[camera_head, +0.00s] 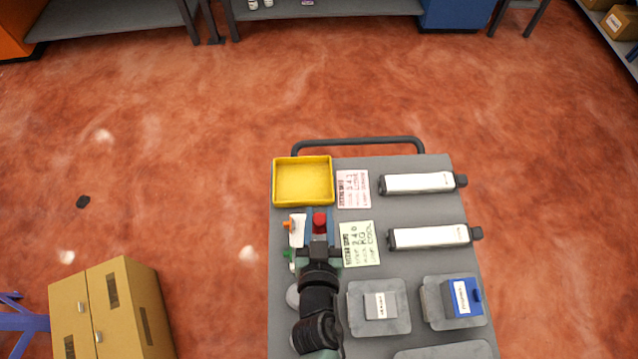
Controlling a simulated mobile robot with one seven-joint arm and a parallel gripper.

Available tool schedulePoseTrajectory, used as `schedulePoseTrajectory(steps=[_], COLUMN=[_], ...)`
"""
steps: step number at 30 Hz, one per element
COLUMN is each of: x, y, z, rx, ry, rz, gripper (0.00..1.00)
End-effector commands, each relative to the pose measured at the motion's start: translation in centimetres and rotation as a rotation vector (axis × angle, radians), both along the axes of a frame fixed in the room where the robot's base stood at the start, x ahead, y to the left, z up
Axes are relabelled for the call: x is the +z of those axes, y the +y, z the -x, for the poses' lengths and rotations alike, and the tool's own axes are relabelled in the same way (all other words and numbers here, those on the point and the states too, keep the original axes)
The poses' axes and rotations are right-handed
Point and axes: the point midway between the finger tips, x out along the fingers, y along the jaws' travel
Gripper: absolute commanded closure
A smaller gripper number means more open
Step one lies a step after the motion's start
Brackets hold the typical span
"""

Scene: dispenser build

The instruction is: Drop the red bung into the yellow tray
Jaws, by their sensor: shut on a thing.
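The red bung (319,218) is at the tip of my gripper (319,235), which is shut on it. The bung is above or just over the grey cart top; its exact height cannot be told. The yellow tray (303,205) is a shallow square tray at the cart's back left corner, a little beyond the gripper and slightly left. The tray looks empty. My arm comes in from the bottom and hides part of the cart.
A white piece with an orange tip (297,231) and a green-tipped piece (288,255) lie left of the gripper. Pink (352,189) and green (360,244) cards lie to the right. Two white cylinders (418,183) are farther right. A handle rail (358,141) runs behind.

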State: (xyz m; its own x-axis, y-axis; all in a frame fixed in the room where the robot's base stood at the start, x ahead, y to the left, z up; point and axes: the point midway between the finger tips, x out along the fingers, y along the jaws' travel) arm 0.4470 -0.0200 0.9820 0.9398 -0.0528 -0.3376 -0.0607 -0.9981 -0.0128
Motion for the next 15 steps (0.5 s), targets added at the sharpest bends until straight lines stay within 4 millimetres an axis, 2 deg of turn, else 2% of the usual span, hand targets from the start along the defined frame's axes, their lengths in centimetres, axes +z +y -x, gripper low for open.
schedulePoseTrajectory(steps=[1, 6, 10, 15], x=[-0.8, 1.3, 3.6, 5.4], y=[0.0, -0.3, 0.5, 1.3], z=[-2.6, -9.0, -11.8, -13.3], rx=[-0.02, -0.135, -0.207, -0.263], ry=[-0.015, -0.013, -0.009, -0.002], rz=[-0.003, -0.004, -0.002, 0.0], gripper=[1.0, 1.0, 1.0, 1.0])
